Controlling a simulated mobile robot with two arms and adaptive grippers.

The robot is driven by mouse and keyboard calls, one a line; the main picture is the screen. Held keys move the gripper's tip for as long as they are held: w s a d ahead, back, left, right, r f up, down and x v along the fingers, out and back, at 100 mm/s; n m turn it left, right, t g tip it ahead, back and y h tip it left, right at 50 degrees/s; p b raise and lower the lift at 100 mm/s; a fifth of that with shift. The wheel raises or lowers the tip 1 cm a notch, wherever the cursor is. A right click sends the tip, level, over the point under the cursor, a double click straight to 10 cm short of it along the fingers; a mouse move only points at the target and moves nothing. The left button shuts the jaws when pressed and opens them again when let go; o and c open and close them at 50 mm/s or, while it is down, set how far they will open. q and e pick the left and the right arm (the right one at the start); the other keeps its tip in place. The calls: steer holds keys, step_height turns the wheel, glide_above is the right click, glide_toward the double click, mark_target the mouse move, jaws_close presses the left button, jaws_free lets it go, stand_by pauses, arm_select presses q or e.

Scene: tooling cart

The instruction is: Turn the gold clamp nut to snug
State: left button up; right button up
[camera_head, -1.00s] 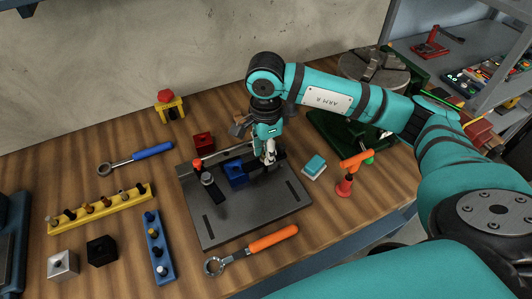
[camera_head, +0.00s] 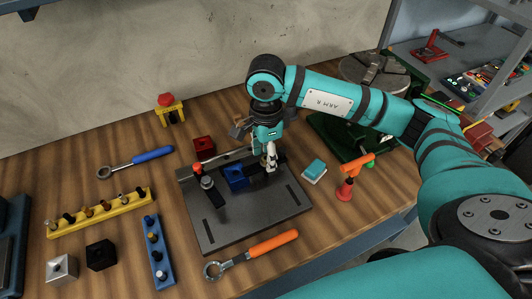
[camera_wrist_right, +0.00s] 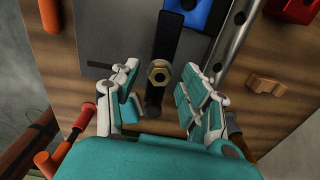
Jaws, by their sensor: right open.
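The gold clamp nut (camera_wrist_right: 159,73) sits on a dark clamp strap (camera_wrist_right: 166,40) in the right wrist view. My right gripper (camera_wrist_right: 160,90) is open, with one finger on each side of the nut and a visible gap to both. In the head view my right gripper (camera_head: 271,160) points down over the right part of the dark fixture plate (camera_head: 240,217); the nut is hidden or too small to tell there. A blue block (camera_head: 235,177) sits on the plate left of the gripper. My left gripper is not in view.
An orange-handled wrench (camera_head: 252,254) lies at the plate's front edge. A red-and-orange tool (camera_head: 350,176) and a teal block (camera_head: 314,170) stand to the right. A black clamp with a red knob (camera_head: 201,178) is on the plate's left. A metal bar (camera_wrist_right: 232,40) runs close beside the strap.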

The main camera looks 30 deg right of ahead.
step_height(320, 180, up, 12)
stand_by(0.4)
steer(key=shift+f, duration=0.1)
